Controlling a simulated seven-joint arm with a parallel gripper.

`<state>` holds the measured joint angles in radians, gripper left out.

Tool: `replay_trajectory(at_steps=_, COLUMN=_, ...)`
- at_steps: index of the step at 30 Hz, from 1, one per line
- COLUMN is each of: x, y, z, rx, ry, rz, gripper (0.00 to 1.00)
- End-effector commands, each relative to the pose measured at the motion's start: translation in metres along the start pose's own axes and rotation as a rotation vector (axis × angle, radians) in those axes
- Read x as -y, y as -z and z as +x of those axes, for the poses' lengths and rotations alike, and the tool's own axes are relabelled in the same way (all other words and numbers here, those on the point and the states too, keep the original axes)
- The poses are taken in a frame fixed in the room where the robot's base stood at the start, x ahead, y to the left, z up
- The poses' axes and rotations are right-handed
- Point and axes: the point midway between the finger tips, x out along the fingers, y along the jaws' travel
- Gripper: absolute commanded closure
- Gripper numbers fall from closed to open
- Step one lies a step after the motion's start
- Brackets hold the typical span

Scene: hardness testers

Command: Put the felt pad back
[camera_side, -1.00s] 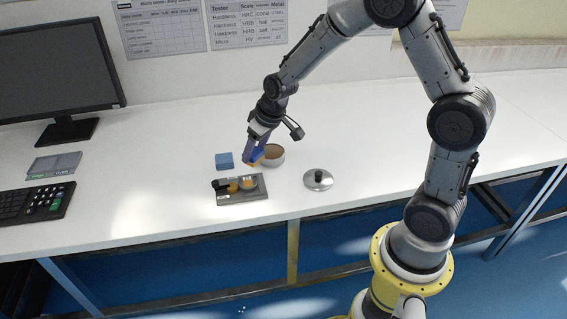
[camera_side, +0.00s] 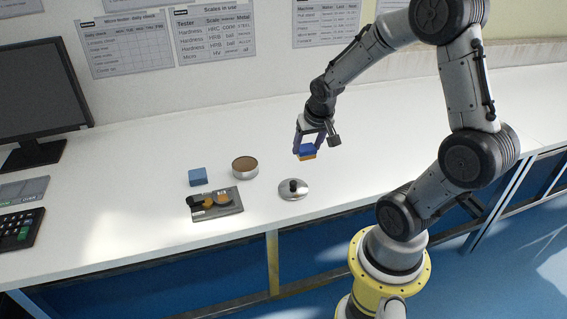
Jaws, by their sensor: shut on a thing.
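My gripper (camera_side: 307,148) is shut on a small blue-and-orange pad (camera_side: 307,153), blue on top and orange below. I take it for the felt pad. It hangs above the white bench, clear to the right of an open round tin (camera_side: 245,168) with a brownish inside. A silver round lid (camera_side: 294,190) with a black knob lies on the bench, below and left of the gripper in the picture.
A blue block (camera_side: 198,177) sits left of the tin. A dark grey tray (camera_side: 230,211) with round yellowish pieces and a black item lies near the bench's front edge. The keyboard (camera_side: 18,229) and monitor (camera_side: 40,105) stand at far left. The bench's right side is clear.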

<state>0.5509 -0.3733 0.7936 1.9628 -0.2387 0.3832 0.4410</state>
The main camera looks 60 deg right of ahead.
Motion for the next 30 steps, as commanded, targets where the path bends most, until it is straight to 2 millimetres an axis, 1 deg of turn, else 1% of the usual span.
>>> replay_trajectory(at_steps=3, x=0.004, y=0.016, z=0.02, rx=0.006, ry=-0.001, rz=-0.001, gripper=0.81)
replay_trajectory(at_steps=12, x=0.015, y=0.061, z=0.07, rx=0.004, ry=-0.001, rz=-0.001, gripper=0.81)
replay_trajectory(at_steps=15, x=0.017, y=0.066, z=0.094, rx=0.006, ry=-0.001, rz=-0.002, gripper=0.81)
replay_trajectory(at_steps=19, x=0.02, y=0.073, z=0.117, rx=0.004, ry=0.0, rz=-0.002, gripper=0.81)
replay_trajectory(at_steps=21, x=0.021, y=0.076, z=0.124, rx=0.003, ry=-0.001, rz=-0.002, gripper=0.81)
replay_trajectory(at_steps=26, x=0.022, y=0.079, z=0.132, rx=0.001, ry=0.0, rz=-0.001, gripper=0.81)
replay_trajectory(at_steps=29, x=0.024, y=0.081, z=0.141, rx=0.002, ry=0.0, rz=-0.002, gripper=0.81)
replay_trajectory(at_steps=30, x=0.023, y=0.078, z=0.145, rx=0.002, ry=0.0, rz=-0.003, gripper=0.81)
